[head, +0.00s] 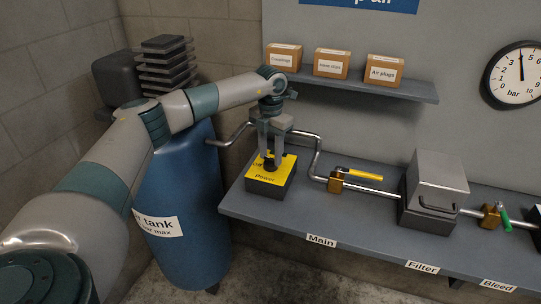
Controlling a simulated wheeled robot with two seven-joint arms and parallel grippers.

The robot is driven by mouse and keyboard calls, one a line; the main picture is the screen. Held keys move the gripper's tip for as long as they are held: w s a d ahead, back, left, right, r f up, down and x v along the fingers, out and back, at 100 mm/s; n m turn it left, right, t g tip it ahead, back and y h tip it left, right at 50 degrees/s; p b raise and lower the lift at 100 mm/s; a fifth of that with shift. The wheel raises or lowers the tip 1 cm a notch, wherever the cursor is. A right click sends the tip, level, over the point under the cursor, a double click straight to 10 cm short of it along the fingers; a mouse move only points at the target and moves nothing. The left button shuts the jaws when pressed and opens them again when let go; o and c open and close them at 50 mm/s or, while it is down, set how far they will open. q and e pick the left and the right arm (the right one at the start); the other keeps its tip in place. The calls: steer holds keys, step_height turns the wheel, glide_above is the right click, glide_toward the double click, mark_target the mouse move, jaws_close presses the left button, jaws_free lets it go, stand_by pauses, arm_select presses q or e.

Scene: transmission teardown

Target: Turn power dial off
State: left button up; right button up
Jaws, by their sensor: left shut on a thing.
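The power dial (269,165) is a small dark knob on a black box with a yellow top plate (265,177) marked "Off" and "Power". The box stands at the left end of the grey bench. My left gripper (271,155) comes down from above, with its fingers shut on the knob. The fingers hide part of the knob, so I cannot tell exactly which way it points. My right gripper is not in view.
A blue air tank (182,195) stands left of the bench. A bent pipe (318,150) runs behind the box to a yellow-handled valve (336,181). A grey filter box (432,190) is further right. A shelf (405,87) with several cartons hangs above.

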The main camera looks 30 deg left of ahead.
arm_select(q)
steer(key=shift+n, duration=0.9)
steer(key=shift+r+n, duration=0.1)
steer(key=shift+n, duration=1)
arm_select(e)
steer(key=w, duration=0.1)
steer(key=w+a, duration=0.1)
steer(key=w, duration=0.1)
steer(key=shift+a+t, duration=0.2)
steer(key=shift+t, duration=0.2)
arm_select(q)
steer(key=shift+w, duration=0.1)
steer(key=o, duration=1.1)
steer(key=shift+c, duration=0.2)
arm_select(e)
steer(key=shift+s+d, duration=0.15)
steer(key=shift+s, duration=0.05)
arm_select(q)
steer(key=shift+b, duration=0.3)
